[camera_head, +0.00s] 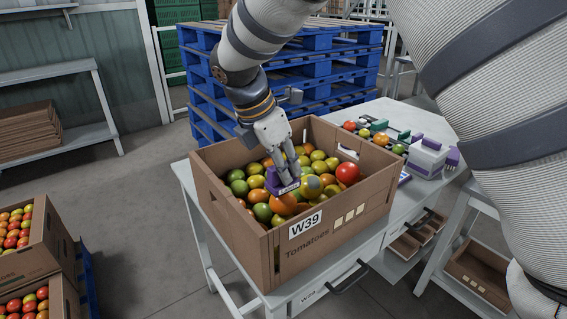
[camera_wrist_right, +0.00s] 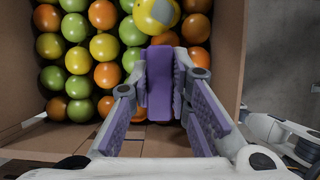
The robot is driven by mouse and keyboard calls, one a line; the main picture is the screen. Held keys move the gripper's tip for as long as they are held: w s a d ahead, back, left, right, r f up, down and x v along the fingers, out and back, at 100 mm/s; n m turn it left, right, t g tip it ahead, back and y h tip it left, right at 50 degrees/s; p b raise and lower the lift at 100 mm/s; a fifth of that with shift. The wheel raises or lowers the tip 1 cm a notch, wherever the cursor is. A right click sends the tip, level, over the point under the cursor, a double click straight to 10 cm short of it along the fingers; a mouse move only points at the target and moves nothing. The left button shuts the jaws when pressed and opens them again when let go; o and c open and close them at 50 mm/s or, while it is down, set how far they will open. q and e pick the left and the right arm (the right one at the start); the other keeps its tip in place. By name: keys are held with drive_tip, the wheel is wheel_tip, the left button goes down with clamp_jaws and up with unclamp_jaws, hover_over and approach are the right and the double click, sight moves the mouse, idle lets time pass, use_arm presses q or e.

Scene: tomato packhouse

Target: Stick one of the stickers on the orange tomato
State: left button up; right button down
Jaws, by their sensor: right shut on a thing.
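My right gripper (camera_head: 283,178) reaches down into the cardboard crate (camera_head: 335,240) and is shut on a purple block (camera_head: 276,181) with a pale front edge. In the wrist view the purple block (camera_wrist_right: 160,85) stands between the fingers (camera_wrist_right: 165,110), just above the tomatoes. A large orange tomato (camera_head: 283,204) lies just below the block in the head view. Several other orange tomatoes lie in the crate; I cannot tell which one is meant. A yellow tomato (camera_wrist_right: 152,15) beside the block bears a round grey patch. Three cream squares (camera_head: 349,216) show on the crate's front. My left gripper is not in view.
The crate stands on a white table (camera_head: 391,192). Behind it are a row of tomatoes (camera_head: 365,134) and a white and purple device (camera_head: 427,158). Blue pallets (camera_head: 345,75) are stacked behind. More tomato crates (camera_head: 48,245) stand at lower left.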

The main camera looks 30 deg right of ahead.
drive_tip(key=shift+f, duration=0.65)
idle(2.6)
drive_tip(key=shift+r, duration=3.55)
drive_tip(key=shift+f, duration=0.1)
